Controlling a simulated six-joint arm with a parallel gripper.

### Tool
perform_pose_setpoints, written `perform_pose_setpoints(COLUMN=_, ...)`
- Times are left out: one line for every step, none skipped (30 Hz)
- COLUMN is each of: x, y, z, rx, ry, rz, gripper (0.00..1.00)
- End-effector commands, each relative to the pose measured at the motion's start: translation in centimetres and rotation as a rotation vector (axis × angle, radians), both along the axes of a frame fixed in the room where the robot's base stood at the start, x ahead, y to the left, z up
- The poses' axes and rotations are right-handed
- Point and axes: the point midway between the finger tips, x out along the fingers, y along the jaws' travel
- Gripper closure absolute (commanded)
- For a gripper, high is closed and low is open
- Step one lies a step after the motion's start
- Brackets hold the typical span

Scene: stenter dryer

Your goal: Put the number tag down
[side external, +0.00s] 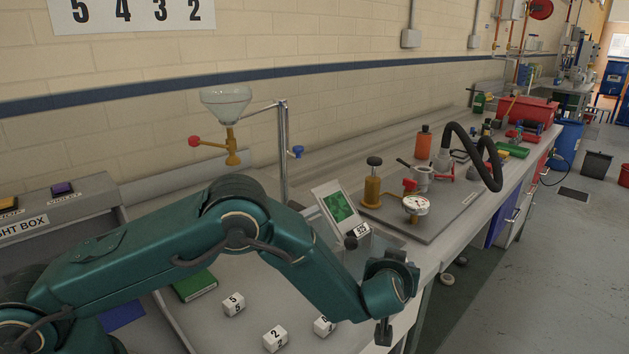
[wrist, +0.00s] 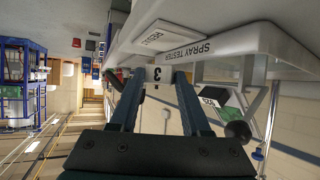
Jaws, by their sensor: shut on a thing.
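My gripper (wrist: 157,78) is shut on a white number tag (wrist: 158,73) marked 3, which sits between the fingertips in the wrist view. In the side view my gripper (side external: 383,334) points down at the front edge of the bench, and the held tag cannot be made out there. Three white number cubes stand on the bench to its left: one marked 5 (side external: 234,304), one marked 2 (side external: 275,339), and one (side external: 324,326) partly hidden by my arm.
A plate labelled SPRAY TESTER (wrist: 185,52) shows beyond the fingers. A green-screened display (side external: 340,207) stands behind my arm. A grey board (side external: 440,222) with a gauge (side external: 415,206) and brass fittings lies to the right. A green book (side external: 195,286) lies left of the cubes.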

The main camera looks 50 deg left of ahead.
Motion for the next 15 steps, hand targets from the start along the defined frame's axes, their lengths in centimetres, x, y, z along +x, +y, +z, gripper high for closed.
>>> perform_pose_setpoints(x=0.02, y=0.01, z=0.04, rx=0.0, ry=-0.001, rz=0.0, gripper=1.0)
perform_pose_setpoints(x=0.03, y=0.01, z=0.05, rx=0.0, ry=-0.001, rz=0.0, gripper=1.0)
perform_pose_setpoints(x=0.02, y=0.01, z=0.06, rx=0.0, ry=-0.001, rz=0.0, gripper=1.0)
perform_pose_setpoints(x=0.01, y=0.02, z=0.06, rx=0.0, ry=-0.001, rz=0.0, gripper=1.0)
perform_pose_setpoints(x=0.01, y=0.02, z=0.06, rx=0.0, ry=-0.001, rz=0.0, gripper=1.0)
perform_pose_setpoints(x=0.01, y=0.02, z=0.01, rx=0.0, ry=-0.001, rz=0.0, gripper=1.0)
perform_pose_setpoints(x=0.01, y=0.03, z=-0.06, rx=0.0, ry=-0.001, rz=0.0, gripper=1.0)
perform_pose_setpoints(x=0.01, y=0.03, z=-0.15, rx=0.001, ry=0.0, rz=0.0, gripper=1.0)
perform_pose_setpoints(x=0.01, y=0.03, z=-0.28, rx=0.001, ry=0.0, rz=0.0, gripper=1.0)
perform_pose_setpoints(x=0.01, y=0.03, z=-0.38, rx=0.002, ry=0.001, rz=-0.001, gripper=1.0)
perform_pose_setpoints(x=0.01, y=0.03, z=-0.47, rx=0.002, ry=0.001, rz=-0.001, gripper=1.0)
perform_pose_setpoints(x=0.01, y=0.02, z=-0.6, rx=0.002, ry=0.001, rz=-0.001, gripper=1.0)
perform_pose_setpoints(x=0.0, y=0.03, z=-0.68, rx=0.002, ry=0.001, rz=-0.001, gripper=1.0)
perform_pose_setpoints(x=0.0, y=0.03, z=-0.77, rx=0.002, ry=0.001, rz=-0.001, gripper=1.0)
perform_pose_setpoints(x=0.0, y=0.03, z=-0.87, rx=0.002, ry=0.001, rz=-0.001, gripper=1.0)
